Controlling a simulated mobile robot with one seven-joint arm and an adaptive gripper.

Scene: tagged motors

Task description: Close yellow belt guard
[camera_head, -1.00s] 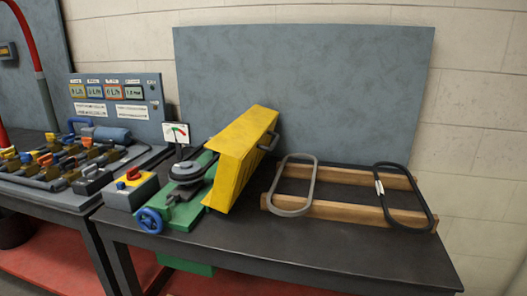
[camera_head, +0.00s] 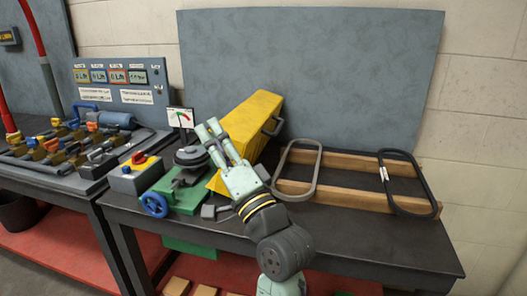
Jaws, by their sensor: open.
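The yellow belt guard (camera_head: 262,112) stands tilted up on the right side of the green machine base (camera_head: 182,196), with a dark handle (camera_head: 274,125) on its right face. Dark pulleys (camera_head: 190,158) are exposed on the base to the left of the guard. My gripper (camera_head: 208,128) is in front of the guard, with its fingers pointing up and left, apart and empty.
Right of the guard, a grey belt (camera_head: 298,168) and a black belt (camera_head: 407,182) rest on a wooden rack (camera_head: 345,185). A blue handwheel (camera_head: 153,204), a red-knob switch box (camera_head: 137,174) and a gauge (camera_head: 180,117) are at the left. The dark table (camera_head: 370,235) is clear in front.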

